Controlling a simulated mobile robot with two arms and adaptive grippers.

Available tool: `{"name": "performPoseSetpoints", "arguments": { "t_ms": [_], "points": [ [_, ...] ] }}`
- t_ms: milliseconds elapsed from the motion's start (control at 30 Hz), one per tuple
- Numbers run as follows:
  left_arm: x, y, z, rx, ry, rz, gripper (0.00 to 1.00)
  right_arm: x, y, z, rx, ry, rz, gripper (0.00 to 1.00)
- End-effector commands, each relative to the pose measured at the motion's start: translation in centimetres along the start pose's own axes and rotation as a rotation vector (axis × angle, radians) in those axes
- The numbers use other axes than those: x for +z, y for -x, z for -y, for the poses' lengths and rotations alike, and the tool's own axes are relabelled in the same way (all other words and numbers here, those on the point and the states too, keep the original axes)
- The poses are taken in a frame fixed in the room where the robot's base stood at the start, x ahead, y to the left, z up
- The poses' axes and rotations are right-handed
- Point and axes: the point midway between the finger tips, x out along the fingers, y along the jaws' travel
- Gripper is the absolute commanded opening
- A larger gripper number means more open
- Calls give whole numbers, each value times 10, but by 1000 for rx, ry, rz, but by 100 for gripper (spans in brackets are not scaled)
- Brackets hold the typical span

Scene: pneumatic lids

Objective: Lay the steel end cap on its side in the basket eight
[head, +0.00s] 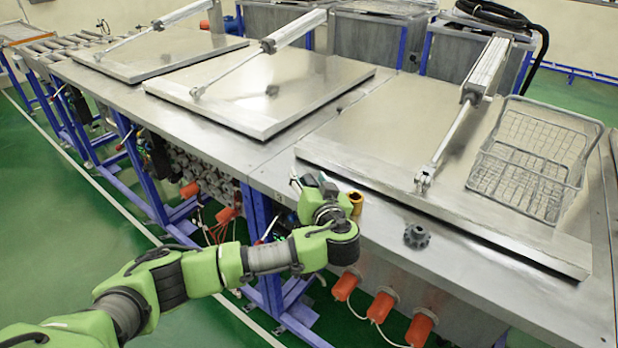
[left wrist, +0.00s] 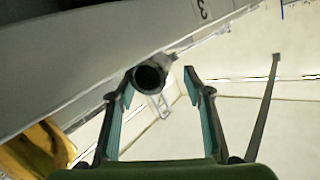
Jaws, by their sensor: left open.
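A grey round piece with a dark open end (left wrist: 149,77), which looks like the steel end cap, shows between the fingertips of my left gripper (left wrist: 158,84) in the left wrist view. The fingers stand apart on either side of it; I cannot tell whether one touches it. In the head view my left gripper (head: 312,182) is at the table's front edge, and the grey piece is hard to make out there. The wire basket (head: 537,143) stands on the right-hand steel lid, well to the right of the gripper, and looks empty. No number on it is readable. My right gripper is out of view.
A brass-coloured cylinder (head: 356,204) stands close right of my left gripper. A dark grey knobbed part (head: 417,236) sits farther right on the front edge. The right-hand lid (head: 370,140) carries a pneumatic cylinder (head: 486,70) left of the basket. Orange plugs (head: 382,306) hang below.

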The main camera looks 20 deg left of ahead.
Motion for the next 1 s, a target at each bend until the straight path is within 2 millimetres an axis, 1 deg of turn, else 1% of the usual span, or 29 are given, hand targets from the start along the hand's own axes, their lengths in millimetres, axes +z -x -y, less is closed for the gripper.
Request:
{"name": "performPoseSetpoints", "arguments": {
  "t_ms": [67,167,267,400,600,700,800,1000],
  "points": [
    [0,4,-1,2,0,0,46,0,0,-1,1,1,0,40],
    [1,15,-2,4,2,1,46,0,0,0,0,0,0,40],
    [1,34,-2,6,2,1,46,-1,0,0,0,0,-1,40],
    [0,65,-2,6,3,0,46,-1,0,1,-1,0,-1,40],
    [0,102,-1,3,4,-1,46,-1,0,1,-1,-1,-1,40],
    [-1,112,0,1,2,-2,46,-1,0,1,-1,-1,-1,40],
    [-1,118,0,0,3,-1,46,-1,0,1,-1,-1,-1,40],
    [-1,120,0,-2,2,-2,46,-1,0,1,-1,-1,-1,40]
  ]
}}
